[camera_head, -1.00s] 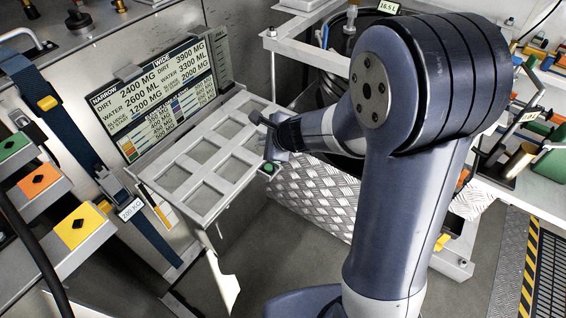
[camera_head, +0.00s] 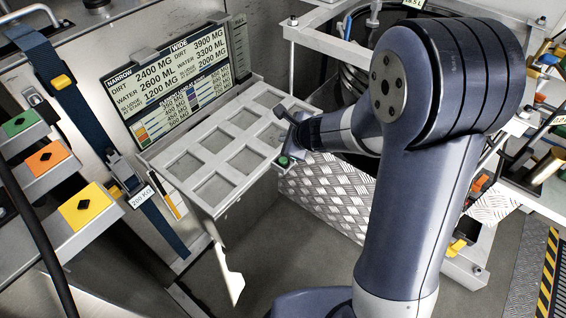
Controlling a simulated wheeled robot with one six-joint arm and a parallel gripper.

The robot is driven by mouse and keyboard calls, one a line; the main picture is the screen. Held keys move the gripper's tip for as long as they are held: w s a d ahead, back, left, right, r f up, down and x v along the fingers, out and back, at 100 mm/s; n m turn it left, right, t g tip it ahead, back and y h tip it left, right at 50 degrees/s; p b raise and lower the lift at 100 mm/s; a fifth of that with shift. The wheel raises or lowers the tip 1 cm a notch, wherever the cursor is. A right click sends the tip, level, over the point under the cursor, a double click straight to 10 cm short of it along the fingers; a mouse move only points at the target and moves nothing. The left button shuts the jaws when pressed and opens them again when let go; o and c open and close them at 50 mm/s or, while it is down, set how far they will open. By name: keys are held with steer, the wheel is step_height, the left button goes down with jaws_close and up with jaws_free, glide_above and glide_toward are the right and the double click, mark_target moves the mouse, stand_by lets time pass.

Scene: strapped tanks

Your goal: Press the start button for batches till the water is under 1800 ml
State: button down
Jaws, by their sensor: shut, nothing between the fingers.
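A small round green button (camera_head: 284,161) sits at the right front corner of a grey tray-like rack (camera_head: 212,212). I cannot read any label on it. My gripper (camera_head: 288,150) is shut and empty, its tips just above the button; I cannot tell whether they touch it. A board (camera_head: 170,82) behind the rack reads NARROW: dirt 2400 MG, water 2600 ML, sludge 1200 MG; WIDE: dirt 3900 MG, water 3300 ML, sludge 2000 MG.
Green (camera_head: 19,123), orange (camera_head: 47,157) and yellow (camera_head: 82,206) plates with black diamonds stand at the left. A blue strap (camera_head: 88,125) hangs beside the board. A metal frame (camera_head: 325,40) stands behind my arm. Floor (camera_head: 275,240) shows below the rack.

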mark_target(286, 162)
steer(key=shift+f+b, duration=2.55)
steer(key=shift+f, duration=0.6)
steer(key=shift+f+b, duration=0.4)
steer(key=shift+b, duration=0.15)
steer(key=shift+f+b, duration=0.5)
steer(key=shift+r, duration=0.15)
steer(key=shift+r+p, duration=0.8)
steer(key=shift+p, duration=0.05)
step_height(286, 162, up, 5)
steer(key=p, duration=0.4)
stand_by(0.8)
